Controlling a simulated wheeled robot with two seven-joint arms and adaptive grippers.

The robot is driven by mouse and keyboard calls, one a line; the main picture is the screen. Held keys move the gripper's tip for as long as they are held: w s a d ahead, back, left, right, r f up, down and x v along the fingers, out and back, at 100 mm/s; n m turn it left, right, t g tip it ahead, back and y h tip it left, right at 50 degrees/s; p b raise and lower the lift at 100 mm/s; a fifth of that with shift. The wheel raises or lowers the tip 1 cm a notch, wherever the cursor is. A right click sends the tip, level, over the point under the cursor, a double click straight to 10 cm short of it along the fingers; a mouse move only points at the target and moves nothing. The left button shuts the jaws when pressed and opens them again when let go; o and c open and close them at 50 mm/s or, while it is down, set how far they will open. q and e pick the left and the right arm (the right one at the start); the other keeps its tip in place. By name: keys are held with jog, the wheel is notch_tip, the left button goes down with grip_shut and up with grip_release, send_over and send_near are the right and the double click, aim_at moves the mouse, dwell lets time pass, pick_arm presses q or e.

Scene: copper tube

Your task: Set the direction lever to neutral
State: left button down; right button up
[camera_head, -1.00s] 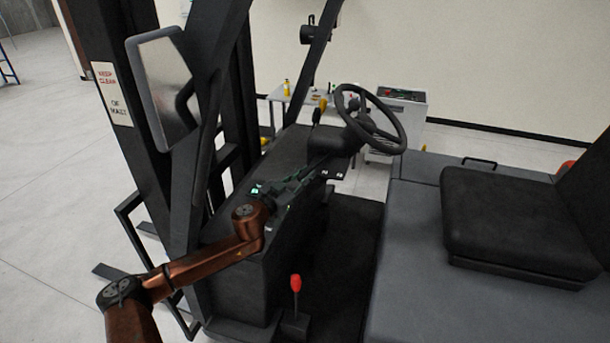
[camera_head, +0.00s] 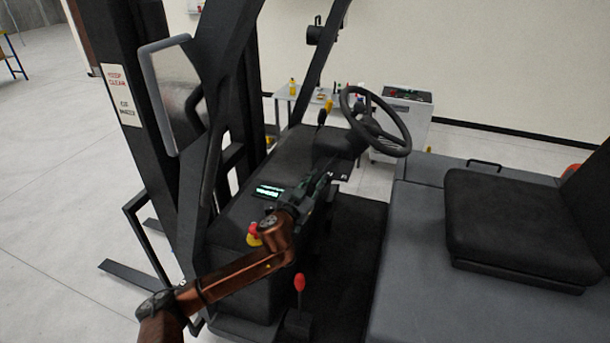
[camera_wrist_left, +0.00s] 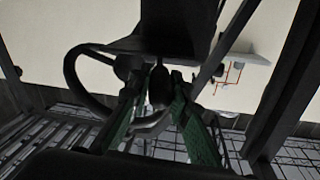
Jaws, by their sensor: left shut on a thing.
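My left gripper (camera_head: 325,180) reaches over the dash below the steering wheel, its fingertips beside small white letter marks (camera_head: 337,177). In the left wrist view, its two green-padded fingers (camera_wrist_left: 158,108) are shut on a dark rounded knob (camera_wrist_left: 159,86), which appears to be the direction lever. In the head view my gripper hides most of this lever, so its exact setting cannot be read. The letters look like N and R; any mark further left is hidden. My right gripper is not in view.
The steering wheel (camera_head: 376,121) stands just beyond the gripper. A yellow-tipped lever (camera_head: 326,109) is behind the dash. A red-knobbed lever (camera_head: 299,283) rises from the floor. A red button (camera_head: 254,232) and lit display (camera_head: 269,191) lie beside my arm. The seat (camera_head: 510,220) is right.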

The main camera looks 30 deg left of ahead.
pick_arm(q)
jog(key=shift+w+d+n+y, duration=0.15)
jog(key=shift+d+n+y, duration=0.65)
jog(key=shift+d+y, duration=0.55)
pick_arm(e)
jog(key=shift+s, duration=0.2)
pick_arm(q)
jog(key=c, duration=1.8)
grip_release()
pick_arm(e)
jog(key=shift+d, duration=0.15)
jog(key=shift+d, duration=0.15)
pick_arm(q)
jog(key=s+d, duration=0.2)
jog(key=s, duration=0.9)
jog(key=shift+s, duration=0.4)
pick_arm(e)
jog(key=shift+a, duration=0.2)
pick_arm(q)
jog(key=shift+d, duration=0.2)
